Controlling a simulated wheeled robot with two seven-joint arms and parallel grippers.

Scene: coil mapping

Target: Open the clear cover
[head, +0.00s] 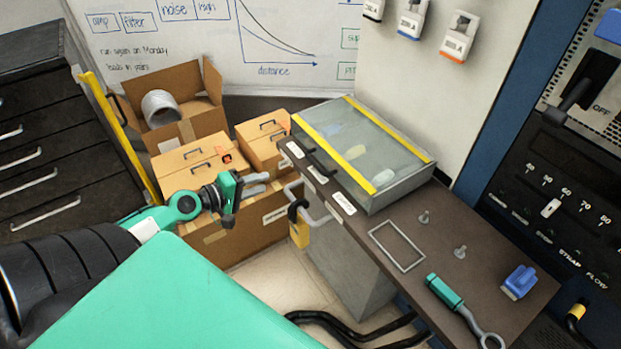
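The clear cover (357,135) is a see-through lid with yellow strips along two edges. It lies flat and closed on a grey box on the brown counter. Blurred coloured shapes show through it. My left gripper (262,183) is left of the box and the counter's front edge, over the cardboard boxes. It touches neither the cover nor the box. Its grey fingers point right and look a little apart, with nothing between them. My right gripper is out of view.
The counter (395,280) also bears a metal frame (397,246), small knobs, a teal-handled tool (445,291) and a blue item (519,282). A grey handle (305,201) and yellow padlock (299,228) are on the cabinet front. Cardboard boxes (255,232) stand left. Black cables (350,330) lie below.

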